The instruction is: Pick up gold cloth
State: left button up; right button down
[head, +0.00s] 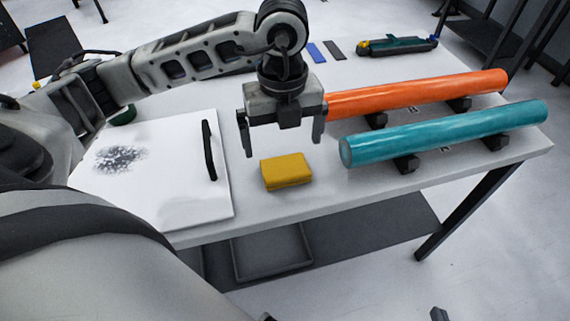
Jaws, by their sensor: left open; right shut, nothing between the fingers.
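The gold cloth (287,172) is a folded yellow block lying on the white table near its front edge. My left gripper (283,148) is above and just behind the cloth, pointing down. Its two fingers are spread wide and nothing is between them. The cloth is apart from the fingers and fully in sight. What seems to be the tip of my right gripper (439,314) just shows at the bottom edge, low in front of the table and far from the cloth. The rest of it is out of frame.
An orange roll (420,94) and a teal roll (440,133) lie on black holders to the right. A white panel (185,205) with a black handle (209,150) and a dark speckled patch lies left of the cloth. Blue and dark strips and a tool lie at the back.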

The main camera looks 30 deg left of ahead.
aim_at(285, 165)
pick_arm(q)
jog(key=shift+d+f, duration=0.15)
jog(key=shift+f, duration=3.35)
jog(key=c, duration=0.9)
